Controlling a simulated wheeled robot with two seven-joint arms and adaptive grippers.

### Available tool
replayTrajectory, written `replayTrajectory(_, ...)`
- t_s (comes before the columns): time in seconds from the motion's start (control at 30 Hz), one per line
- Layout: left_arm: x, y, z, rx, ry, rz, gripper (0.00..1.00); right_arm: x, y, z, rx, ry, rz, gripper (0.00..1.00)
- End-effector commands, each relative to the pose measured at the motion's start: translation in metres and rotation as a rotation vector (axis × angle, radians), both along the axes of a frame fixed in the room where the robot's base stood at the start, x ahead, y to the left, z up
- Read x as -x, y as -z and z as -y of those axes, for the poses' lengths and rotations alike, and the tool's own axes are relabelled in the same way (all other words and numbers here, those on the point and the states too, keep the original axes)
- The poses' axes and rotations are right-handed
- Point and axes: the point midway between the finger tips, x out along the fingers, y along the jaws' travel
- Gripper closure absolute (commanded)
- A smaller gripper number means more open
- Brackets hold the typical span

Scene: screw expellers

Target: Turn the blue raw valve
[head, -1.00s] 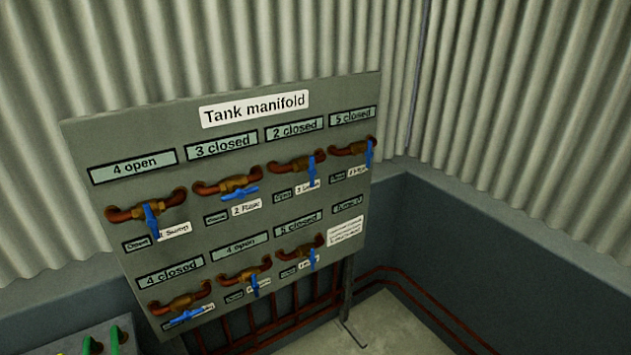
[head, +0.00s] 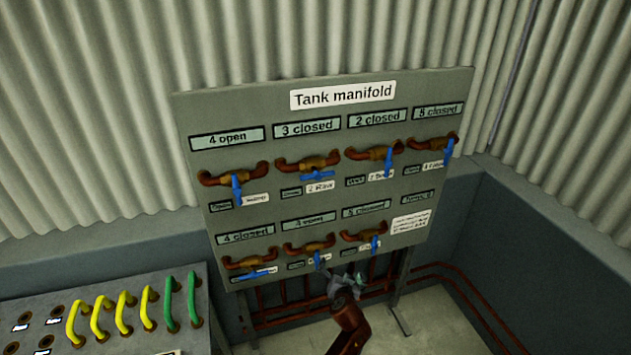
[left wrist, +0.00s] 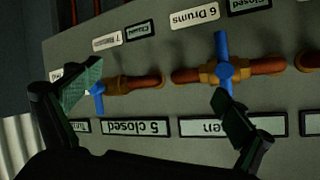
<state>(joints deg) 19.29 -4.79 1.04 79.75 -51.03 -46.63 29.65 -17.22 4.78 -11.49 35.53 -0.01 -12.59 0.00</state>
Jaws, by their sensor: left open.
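The raw valve (head: 309,163), labelled "2 Raw", is second from the left in the top row of the Tank manifold board. Its blue handle (head: 317,175) lies roughly level, and the plate above reads "3 closed". My left gripper (head: 347,284) is in front of the board's lower edge, below the bottom row and well below the raw valve. In the left wrist view, its two fingers (left wrist: 158,98) are spread apart. That view faces the bottom-row valves upside down, with the "6 Drums" handle (left wrist: 223,60) near the right finger. My right gripper is out of view.
Neighbouring valves with blue handles, such as the top-left one (head: 236,188) and the one right of raw (head: 388,161), sit close by. A panel with yellow and green hoses (head: 110,310) stands at lower left. Red pipes (head: 465,295) run behind the board.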

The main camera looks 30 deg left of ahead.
Motion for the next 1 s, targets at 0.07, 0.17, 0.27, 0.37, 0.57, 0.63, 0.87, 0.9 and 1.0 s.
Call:
replayTrajectory(0.07,-0.013,-0.104,-0.007,-0.008,-0.080,0.142,0.03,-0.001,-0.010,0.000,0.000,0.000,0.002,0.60)
replayTrajectory(0.17,-0.007,-0.208,-0.020,-0.008,-0.187,0.294,0.03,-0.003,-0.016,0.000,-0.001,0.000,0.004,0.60)
replayTrajectory(0.27,0.011,-0.288,-0.031,0.005,-0.283,0.424,0.03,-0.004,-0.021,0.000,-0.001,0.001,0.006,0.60)
replayTrajectory(0.37,0.031,-0.341,-0.040,0.020,-0.357,0.517,0.03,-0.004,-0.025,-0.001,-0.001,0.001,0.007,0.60)
replayTrajectory(0.57,0.047,-0.379,-0.051,0.033,-0.419,0.590,0.03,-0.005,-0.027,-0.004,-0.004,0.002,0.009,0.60)
replayTrajectory(0.63,0.043,-0.380,-0.057,0.034,-0.421,0.592,0.03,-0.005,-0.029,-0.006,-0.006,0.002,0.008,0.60)
replayTrajectory(0.87,0.019,-0.380,-0.084,0.032,-0.419,0.591,0.03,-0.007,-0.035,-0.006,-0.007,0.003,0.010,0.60)
replayTrajectory(0.9,0.015,-0.380,-0.088,0.031,-0.418,0.591,0.03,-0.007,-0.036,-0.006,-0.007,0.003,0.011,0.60)
replayTrajectory(1.0,0.007,-0.380,-0.097,0.032,-0.416,0.591,0.03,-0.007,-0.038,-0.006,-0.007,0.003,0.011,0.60)
